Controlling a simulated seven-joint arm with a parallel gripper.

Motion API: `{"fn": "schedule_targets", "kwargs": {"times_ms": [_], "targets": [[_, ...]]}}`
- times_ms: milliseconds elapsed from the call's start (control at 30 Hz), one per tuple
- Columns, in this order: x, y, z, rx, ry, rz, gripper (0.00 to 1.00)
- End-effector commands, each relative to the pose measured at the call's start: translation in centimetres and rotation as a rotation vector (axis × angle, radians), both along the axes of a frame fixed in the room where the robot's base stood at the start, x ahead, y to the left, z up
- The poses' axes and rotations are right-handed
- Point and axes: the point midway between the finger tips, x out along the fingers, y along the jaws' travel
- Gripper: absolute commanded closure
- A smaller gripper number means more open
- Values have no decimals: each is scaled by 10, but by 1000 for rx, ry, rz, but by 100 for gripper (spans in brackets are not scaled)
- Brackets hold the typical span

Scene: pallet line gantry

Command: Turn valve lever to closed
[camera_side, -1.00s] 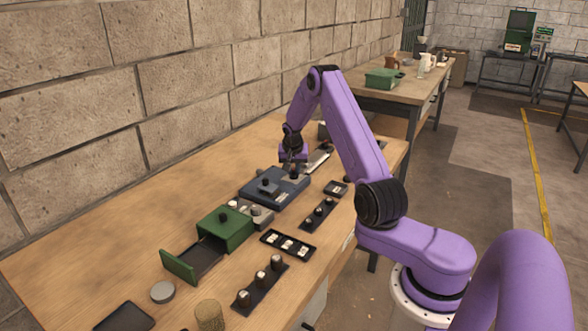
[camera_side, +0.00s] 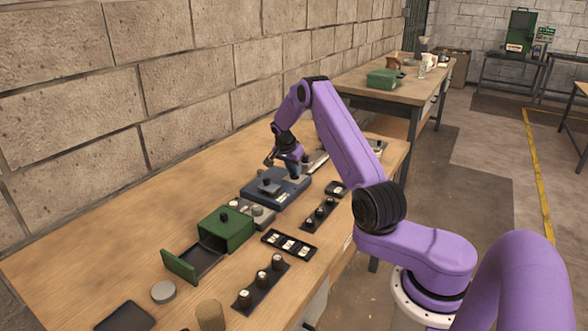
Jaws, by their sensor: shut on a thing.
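My gripper (camera_side: 281,160) is at the far end of a blue-grey fixture (camera_side: 262,194) on the wooden bench. It is tilted and shut on what looks like the valve lever at that end. The lever is small and mostly hidden by the fingers and wrist, so its exact angle cannot be told. A dark knob or handle (camera_side: 268,185) stands on the nearer part of the fixture, apart from the gripper.
A green box (camera_side: 226,232) with its drawer pulled out stands nearer on the bench (camera_side: 110,255). Black racks (camera_side: 288,244) with small parts lie along the right side. A grey disc (camera_side: 163,292) and a tan cylinder (camera_side: 210,315) are at the front. The left bench is clear.

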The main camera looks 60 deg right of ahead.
Motion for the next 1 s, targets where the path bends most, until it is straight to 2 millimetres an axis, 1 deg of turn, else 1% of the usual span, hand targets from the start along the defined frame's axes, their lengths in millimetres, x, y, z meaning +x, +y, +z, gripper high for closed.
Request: {"fn": "schedule_targets", "kwargs": {"times_ms": [333, 367, 400, 433, 767, 867, 967, 1000], "targets": [[0, 1, 0, 3, 0, -7, 100], [0, 1, 0, 3, 0, -7, 72], [0, 1, 0, 3, 0, -7, 59], [0, 1, 0, 3, 0, -6, 56], [0, 1, 2, 1, -2, -4, 56], [1, 4, 10, 0, -2, -3, 56], [1, 10, 24, 0, -3, -3, 56], [1, 13, 32, -1, -4, -3, 56]]}}
